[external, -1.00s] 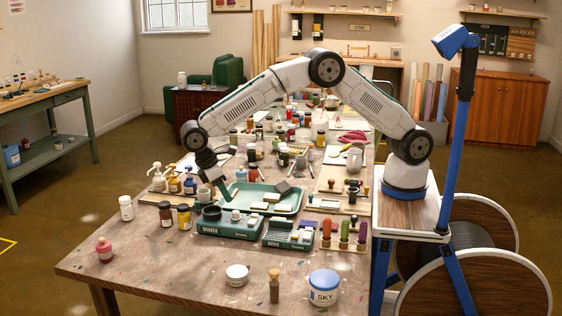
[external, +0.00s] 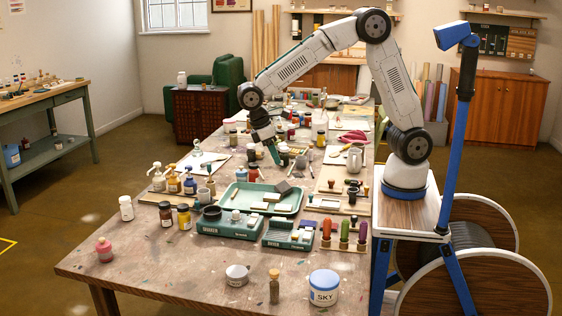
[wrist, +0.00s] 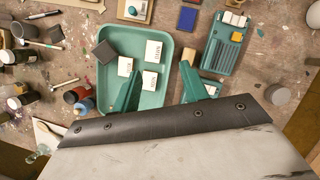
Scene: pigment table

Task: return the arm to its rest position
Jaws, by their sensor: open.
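My arm stands on its white and blue base at the table's right side, its elbow raised high. My gripper (external: 274,156) hangs from the forearm over the middle of the table, above and behind the green tray (external: 287,208). In the wrist view my gripper (wrist: 160,84) shows two green fingers spread apart with nothing between them. The tray (wrist: 113,45) lies below the fingers, with white labelled blocks and a dark block in it.
The green shaker device (external: 229,228) and dryer device (external: 290,237) stand at the tray's front. Several bottles and jars crowd the table, among them a SKY jar (external: 323,289) near the front edge. The front left of the table is mostly clear. A blue lamp post (external: 461,140) rises beside my arm.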

